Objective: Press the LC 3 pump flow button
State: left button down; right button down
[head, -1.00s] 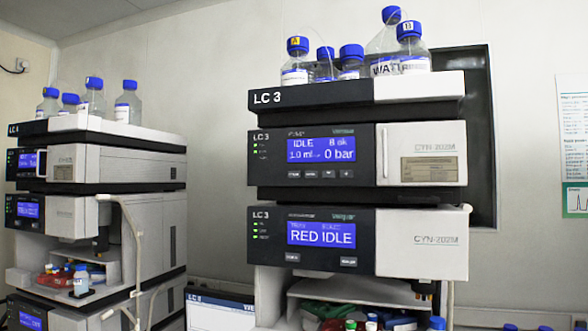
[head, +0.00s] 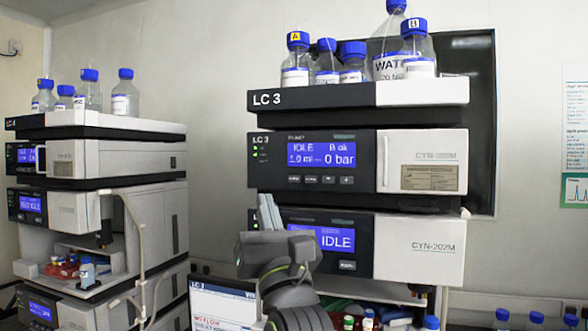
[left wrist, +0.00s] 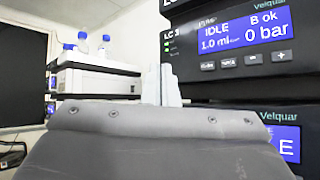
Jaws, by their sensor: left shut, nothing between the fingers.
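The LC 3 pump module (head: 420,160) is the upper black-and-white unit in the right stack. Its blue screen (head: 321,153) reads IDLE and 0 bar. A row of small dark buttons (head: 320,180) lies below that screen; the row also shows in the left wrist view (left wrist: 243,62), though the labels are too small to read surely. My left gripper (head: 267,211) is shut and empty. Its pale fingers point up, left of and below the buttons, in front of the lower module's left part. The fingers also show in the left wrist view (left wrist: 161,86). My right gripper is out of sight.
Blue-capped bottles (head: 414,52) stand on top of the LC 3 stack. The lower module (head: 420,247) is partly hidden by my left arm. A similar stack (head: 115,160) stands at the left. A monitor (head: 222,303) is low in front.

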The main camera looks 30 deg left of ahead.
aim_at(290, 186)
pick_arm(q)
jog(key=r+h, duration=0.1)
jog(key=r+t, duration=0.1)
jog(key=d+r+h, duration=0.1)
jog(key=shift+s+t+h, duration=0.25)
jog(key=shift+t+h, duration=0.05)
jog(key=shift+t, duration=0.1)
jog(key=shift+f, duration=0.1)
jog(key=shift+w+a+b, duration=0.15)
jog(key=shift+w+a, duration=0.2)
jog(key=shift+w, duration=1.1)
jog(key=shift+w+a+b, duration=0.15)
jog(key=shift+w+a, duration=0.15)
jog(key=shift+w, duration=1.1)
jog(key=shift+w+a+b, duration=0.15)
jog(key=shift+w+a, duration=0.2)
jog(key=shift+w, duration=1.1)
jog(key=shift+w, duration=0.15)
